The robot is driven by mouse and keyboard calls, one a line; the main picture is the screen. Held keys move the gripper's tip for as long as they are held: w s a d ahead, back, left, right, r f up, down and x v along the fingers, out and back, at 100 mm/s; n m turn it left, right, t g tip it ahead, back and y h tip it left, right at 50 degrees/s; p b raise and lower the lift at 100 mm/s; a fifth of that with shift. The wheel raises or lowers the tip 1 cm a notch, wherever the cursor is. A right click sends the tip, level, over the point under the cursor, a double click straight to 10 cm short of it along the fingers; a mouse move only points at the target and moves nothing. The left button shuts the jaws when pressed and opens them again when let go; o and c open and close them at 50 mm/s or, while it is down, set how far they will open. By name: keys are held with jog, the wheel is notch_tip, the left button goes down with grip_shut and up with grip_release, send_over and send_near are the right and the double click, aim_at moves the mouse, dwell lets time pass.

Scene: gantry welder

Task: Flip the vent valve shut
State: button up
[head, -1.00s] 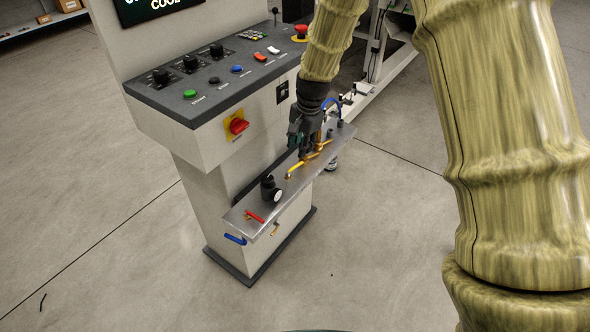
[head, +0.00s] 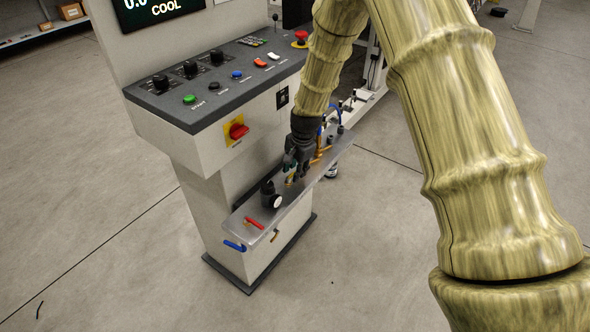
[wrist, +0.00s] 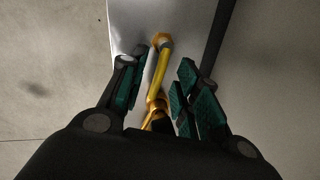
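A yellow valve lever (wrist: 159,72) lies along the metal shelf in the wrist view, with a rounded orange end at the top and a brassy fitting lower down. In the head view the yellow lever is mostly hidden behind my gripper. My gripper (wrist: 160,85) is open, its green-padded fingers on either side of the lever, with gaps visible on both sides. In the head view my gripper (head: 294,168) points down low over the shelf. I cannot read a label that tells which valve is the vent.
The metal shelf (head: 240,223) also carries a black regulator with a white gauge (head: 274,200), a red handle (head: 254,223) and a blue handle (head: 234,245). The control panel (head: 160,110) with buttons, knobs and a red switch (head: 238,131) rises just left.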

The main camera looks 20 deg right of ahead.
jog(key=shift+f, duration=0.1)
grip_shut()
